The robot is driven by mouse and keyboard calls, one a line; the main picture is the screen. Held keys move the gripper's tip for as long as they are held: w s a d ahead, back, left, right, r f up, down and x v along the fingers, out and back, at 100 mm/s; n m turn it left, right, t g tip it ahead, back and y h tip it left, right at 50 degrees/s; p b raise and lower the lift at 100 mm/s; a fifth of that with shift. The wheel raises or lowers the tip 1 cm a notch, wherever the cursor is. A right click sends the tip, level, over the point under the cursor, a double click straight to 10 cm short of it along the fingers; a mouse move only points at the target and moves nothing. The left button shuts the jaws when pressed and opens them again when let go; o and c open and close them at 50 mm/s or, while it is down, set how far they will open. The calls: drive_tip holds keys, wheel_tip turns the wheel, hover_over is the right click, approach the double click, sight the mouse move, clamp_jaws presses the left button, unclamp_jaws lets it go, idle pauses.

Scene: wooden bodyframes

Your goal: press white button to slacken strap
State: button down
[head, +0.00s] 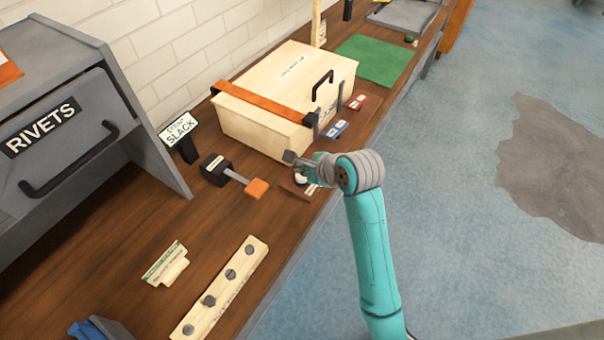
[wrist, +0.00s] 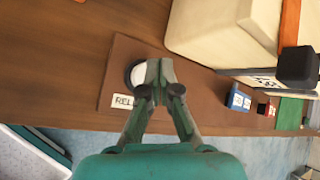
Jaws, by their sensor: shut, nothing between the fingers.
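The white button (wrist: 137,75) sits on a brown plate (wrist: 118,60) with a label partly hidden, reading "REL", in the wrist view. My gripper (wrist: 152,68) is shut and empty, and its fingertips overlap the button's right side in that view; I cannot tell whether they touch it. In the head view my gripper (head: 290,157) is over the plate, and the button (head: 299,179) shows only in part beneath it. The orange strap (head: 262,102) runs across the pale wooden box (head: 280,75) to a black buckle at its front edge.
A blue block (head: 335,129) and a red block (head: 357,102) sit in front of the box. A black-headed tool with an orange end (head: 256,188) lies left of my gripper. A "SLACK" sign (head: 180,131) stands behind it. A grey rivets cabinet (head: 70,120) is at left.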

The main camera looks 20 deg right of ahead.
sight(303, 177)
drive_tip(key=shift+r, duration=0.25)
drive_tip(key=shift+r, duration=2.5)
